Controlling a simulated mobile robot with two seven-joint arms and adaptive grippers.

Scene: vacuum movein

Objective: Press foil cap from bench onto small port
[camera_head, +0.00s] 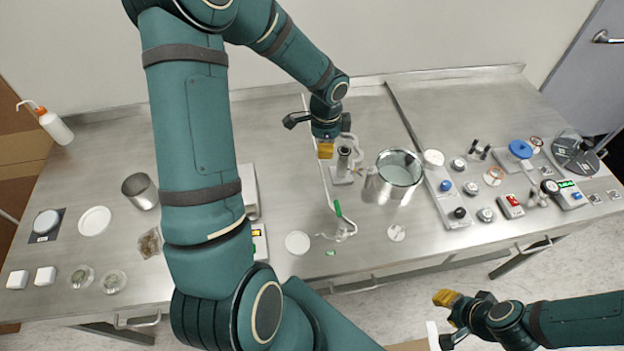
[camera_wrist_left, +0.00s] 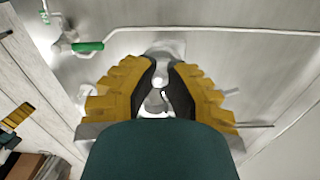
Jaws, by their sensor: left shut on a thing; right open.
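My left gripper (camera_head: 325,150) is pointed down over the bench, beside the upright metal fitting (camera_head: 343,160) on the glass line. In the left wrist view its yellow fingers (camera_wrist_left: 157,98) are closed around a small silvery piece, which looks like the foil cap (camera_wrist_left: 155,103). The fingers hide much of it, and I cannot tell whether it touches a port. The small port is not clearly distinguishable among the glass and metal fittings. My right gripper (camera_head: 447,315) is open and empty, off the front edge of the bench.
A steel pot (camera_head: 394,175) stands just right of the fitting. A glass line with a green-handled valve (camera_head: 338,208) runs close by. A panel with knobs and gauges (camera_head: 450,205) lies to the right. Dishes and a steel beaker (camera_head: 140,191) are at the left.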

